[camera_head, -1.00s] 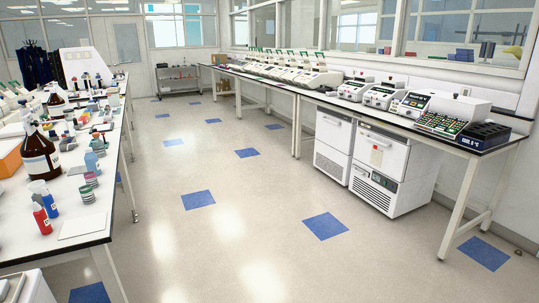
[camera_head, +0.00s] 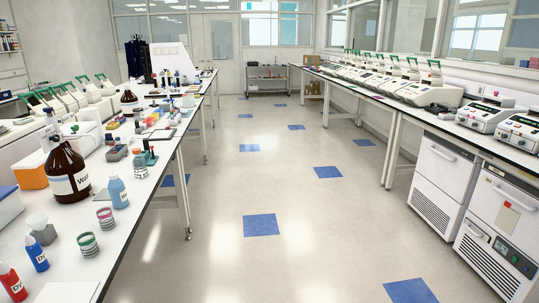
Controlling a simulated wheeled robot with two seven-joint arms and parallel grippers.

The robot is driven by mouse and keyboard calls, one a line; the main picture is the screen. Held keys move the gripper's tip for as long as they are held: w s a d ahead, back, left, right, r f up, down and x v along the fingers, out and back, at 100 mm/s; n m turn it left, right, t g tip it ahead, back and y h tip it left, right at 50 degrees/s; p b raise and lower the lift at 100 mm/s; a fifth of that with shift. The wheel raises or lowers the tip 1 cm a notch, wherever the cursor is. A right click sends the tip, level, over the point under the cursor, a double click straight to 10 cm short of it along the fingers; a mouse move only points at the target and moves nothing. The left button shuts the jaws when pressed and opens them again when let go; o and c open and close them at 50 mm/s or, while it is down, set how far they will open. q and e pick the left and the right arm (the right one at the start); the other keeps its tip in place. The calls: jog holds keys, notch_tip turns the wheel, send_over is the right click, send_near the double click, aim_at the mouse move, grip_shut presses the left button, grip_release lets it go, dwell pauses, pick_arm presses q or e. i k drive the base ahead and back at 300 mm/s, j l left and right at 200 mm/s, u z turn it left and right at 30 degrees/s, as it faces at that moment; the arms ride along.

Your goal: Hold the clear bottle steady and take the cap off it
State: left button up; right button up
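Neither of my grippers is in view. I cannot pick out a clear bottle for certain. On the left bench (camera_head: 75,292) stand a large brown bottle with a white label (camera_head: 67,172), a pale blue wash bottle (camera_head: 118,191), a blue dye bottle (camera_head: 37,254) and a red dye bottle (camera_head: 13,283). A second brown bottle (camera_head: 129,103) stands farther back. Small clear-looking items farther along this bench are too small to tell apart.
An orange box (camera_head: 32,172) and striped round containers (camera_head: 87,246) also crowd the left bench. A wide aisle (camera_head: 290,190) of bare floor with blue tiles is free. The right bench (camera_head: 395,103) carries thermal cyclers (camera_head: 430,92), with white cabinets (camera_head: 447,175) below. A cart (camera_head: 266,80) stands at the back.

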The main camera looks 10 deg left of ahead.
aim_at(139, 163)
jog(key=i+u, duration=0.25)
jog(key=i, duration=0.35)
jog(key=i+u, duration=0.25)
jog(key=i, duration=0.35)
jog(key=i+l+u, duration=0.2)
jog(key=i, duration=0.4)
